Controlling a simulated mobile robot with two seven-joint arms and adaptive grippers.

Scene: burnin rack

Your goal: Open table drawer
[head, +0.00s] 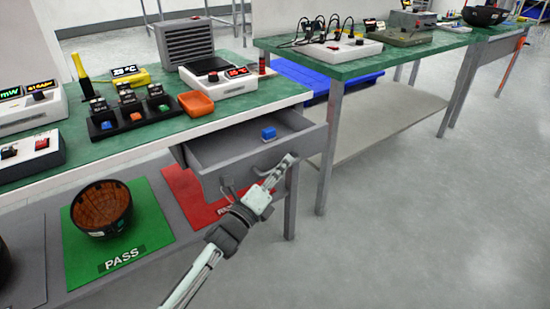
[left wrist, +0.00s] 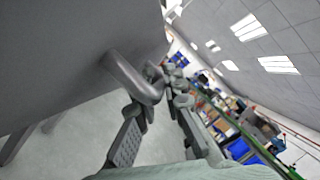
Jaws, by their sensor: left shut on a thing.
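The grey table drawer (head: 218,150) is pulled out from under the green-topped table (head: 148,132), and its inside shows in the head view. A small blue block (head: 268,134) lies inside it. My left gripper (head: 278,172) is at the drawer front, shut on its grey handle. In the left wrist view the handle (left wrist: 132,78) sticks out from the drawer front (left wrist: 75,55) and reaches between the fingers of the gripper (left wrist: 165,88). The exact finger contact is partly hidden. My right gripper is not in view.
Below the drawer, a lower shelf holds a green PASS mat (head: 150,215) with a dark bowl (head: 101,208) and a red mat (head: 190,190). A second green table (head: 340,70) stands to the right. The floor (head: 420,230) at right is clear.

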